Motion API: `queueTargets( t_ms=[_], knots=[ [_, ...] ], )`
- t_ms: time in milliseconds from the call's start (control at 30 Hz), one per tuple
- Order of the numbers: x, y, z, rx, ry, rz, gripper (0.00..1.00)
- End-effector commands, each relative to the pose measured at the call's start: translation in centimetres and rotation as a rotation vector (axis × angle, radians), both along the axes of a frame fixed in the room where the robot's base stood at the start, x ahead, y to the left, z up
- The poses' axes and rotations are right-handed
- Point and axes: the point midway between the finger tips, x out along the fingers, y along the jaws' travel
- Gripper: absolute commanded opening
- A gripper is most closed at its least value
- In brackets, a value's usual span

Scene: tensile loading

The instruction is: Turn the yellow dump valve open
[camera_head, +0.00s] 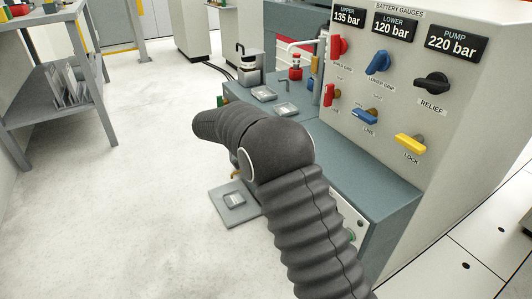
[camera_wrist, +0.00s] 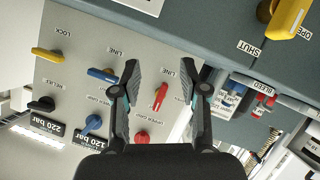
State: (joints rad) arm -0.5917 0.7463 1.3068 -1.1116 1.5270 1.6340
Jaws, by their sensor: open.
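In the wrist view a yellow valve handle (camera_wrist: 288,14) is at the top right, on a grey-blue surface, partly cut off by the picture edge. The label SHUT is to its left and OPEN beside it on the right. My gripper (camera_wrist: 162,75) is open and empty, its two black fingers apart, and the handle is well outside them, up and to the right. In the head view my dark arm crosses the bench and hides the gripper; I cannot make out the dump valve there.
A grey panel carries a yellow LOCK lever (camera_head: 411,144), a black RELIEF knob (camera_head: 432,83) and red and blue levers. A red LINE lever (camera_wrist: 160,97) shows between my fingers. Small trays and fittings stand on the bench (camera_head: 385,180). The floor (camera_head: 120,130) at left is clear.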

Motion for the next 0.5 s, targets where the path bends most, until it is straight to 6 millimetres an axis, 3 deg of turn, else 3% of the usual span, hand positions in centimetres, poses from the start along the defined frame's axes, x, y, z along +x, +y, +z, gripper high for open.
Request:
queueTargets(
  t_ms=[33, 300, 500],
  knots=[
    [0.7, 2.0, -1.7, -0.028, -0.047, 0.005, 0.44],
    [2.4, 10.4, -8.0, -0.128, -0.365, 0.038, 0.44],
    [2.1, 14.3, -11.1, -0.152, -0.533, 0.072, 0.44]
  ],
)
